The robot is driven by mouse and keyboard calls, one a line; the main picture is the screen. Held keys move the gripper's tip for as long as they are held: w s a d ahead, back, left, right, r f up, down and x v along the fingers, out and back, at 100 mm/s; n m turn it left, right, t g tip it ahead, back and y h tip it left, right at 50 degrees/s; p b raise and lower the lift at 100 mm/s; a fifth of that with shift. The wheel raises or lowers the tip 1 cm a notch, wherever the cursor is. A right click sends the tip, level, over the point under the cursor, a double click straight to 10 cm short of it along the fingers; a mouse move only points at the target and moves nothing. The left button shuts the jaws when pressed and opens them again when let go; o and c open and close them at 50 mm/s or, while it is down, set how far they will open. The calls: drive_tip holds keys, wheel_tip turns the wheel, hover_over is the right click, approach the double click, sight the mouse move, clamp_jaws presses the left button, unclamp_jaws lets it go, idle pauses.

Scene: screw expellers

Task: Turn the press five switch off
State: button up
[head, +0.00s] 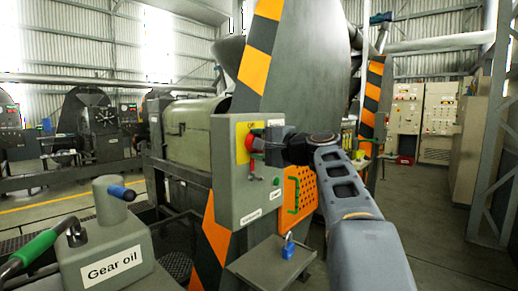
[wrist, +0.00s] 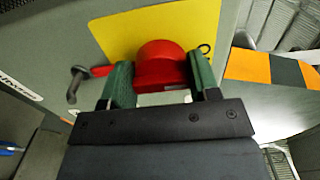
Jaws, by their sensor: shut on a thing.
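A grey control box (head: 230,184) stands at the middle of the head view, with a yellow plate (head: 241,152) on its face. In the wrist view a round red knob (wrist: 160,58) sits on the yellow plate (wrist: 112,36). My gripper (wrist: 161,76) is shut on the red knob, with one green-padded finger at each side of it. In the head view my gripper (head: 262,143) reaches the box from the right and hides part of the plate. I cannot read from the frames which press the box belongs to.
A small metal lever (wrist: 75,83) sticks out left of my fingers. A green button (head: 276,181) is lower on the box. An orange perforated plate (head: 300,196) and a blue padlock (head: 288,248) are below. The right floor (head: 440,250) is clear.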

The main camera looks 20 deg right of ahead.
idle(0.5)
drive_tip(key=o, duration=0.9)
drive_tip(key=b+v, duration=0.1)
drive_tip(key=v, duration=1.2)
drive_tip(key=shift+s+d, duration=0.2)
drive_tip(key=shift+s, duration=0.2)
